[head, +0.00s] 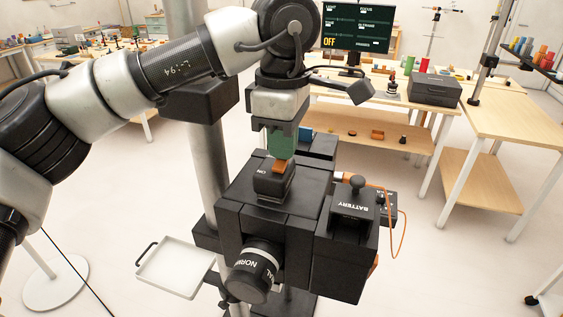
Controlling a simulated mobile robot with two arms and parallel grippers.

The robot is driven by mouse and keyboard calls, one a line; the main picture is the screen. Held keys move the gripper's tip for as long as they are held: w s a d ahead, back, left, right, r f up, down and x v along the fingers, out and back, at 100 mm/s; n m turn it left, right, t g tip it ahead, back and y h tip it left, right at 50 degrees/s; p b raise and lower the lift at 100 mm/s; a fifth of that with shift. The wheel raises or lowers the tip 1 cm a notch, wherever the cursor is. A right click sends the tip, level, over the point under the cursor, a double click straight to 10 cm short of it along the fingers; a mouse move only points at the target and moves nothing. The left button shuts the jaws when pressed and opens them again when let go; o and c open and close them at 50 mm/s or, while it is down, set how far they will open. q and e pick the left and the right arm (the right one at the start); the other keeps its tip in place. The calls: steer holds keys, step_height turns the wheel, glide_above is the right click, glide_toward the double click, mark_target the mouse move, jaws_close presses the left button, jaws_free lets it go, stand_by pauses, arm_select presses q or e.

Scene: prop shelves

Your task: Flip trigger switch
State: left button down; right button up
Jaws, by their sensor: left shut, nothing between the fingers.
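The trigger switch is a small orange rocker (279,167) in a black housing (269,184) marked ON, on top of a black device (262,222). My left gripper (281,157) points down just above the switch, with its greenish fingers shut and empty. The fingertips are at or very near the orange rocker, and I cannot tell whether they touch it. A monitor (356,27) at the back reads OFF in yellow. My right gripper is not in view.
A battery block (353,210) with a lever and an orange cable sits on the device's right. A dial (251,273) faces front. A white tray (174,267) juts out at left. Wooden tables (513,110) with props stand behind.

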arm_select(q)
steer(key=shift+f, duration=0.4)
steer(key=shift+r, duration=0.15)
steer(key=shift+r+p, duration=2.45)
steer(key=shift+r, duration=1)
steer(key=shift+f, duration=0.1)
